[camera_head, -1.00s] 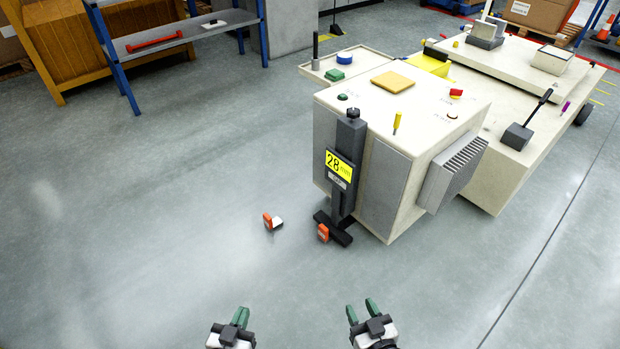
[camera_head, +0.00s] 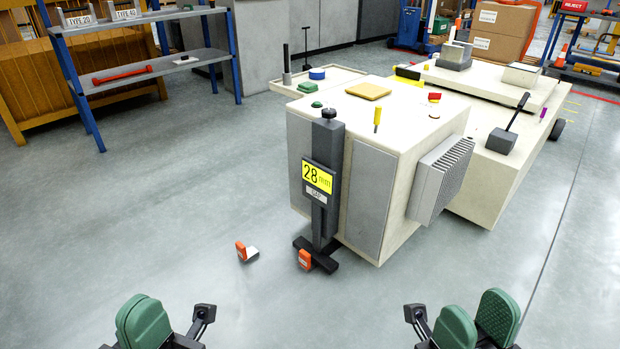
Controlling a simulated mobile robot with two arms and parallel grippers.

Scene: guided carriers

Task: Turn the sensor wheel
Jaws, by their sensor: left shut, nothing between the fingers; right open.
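A dark upright sensor post (camera_head: 324,165) stands at the front corner of the cream carrier (camera_head: 395,135). A small dark knob (camera_head: 329,113), which looks like the sensor wheel, sits on top of it. A yellow display (camera_head: 317,177) on the post reads 28 mm. The post's foot has an orange block (camera_head: 304,259) on it. My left gripper (camera_head: 143,322) is shut and empty at the bottom left, well apart from the post. My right gripper (camera_head: 476,322) is open and empty at the bottom right, in front of the carrier and apart from it.
An orange and white piece (camera_head: 246,252) lies on the floor left of the post. A finned grey block (camera_head: 440,180) juts from the carrier's right side. A blue-framed shelf (camera_head: 150,70) stands at the back left.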

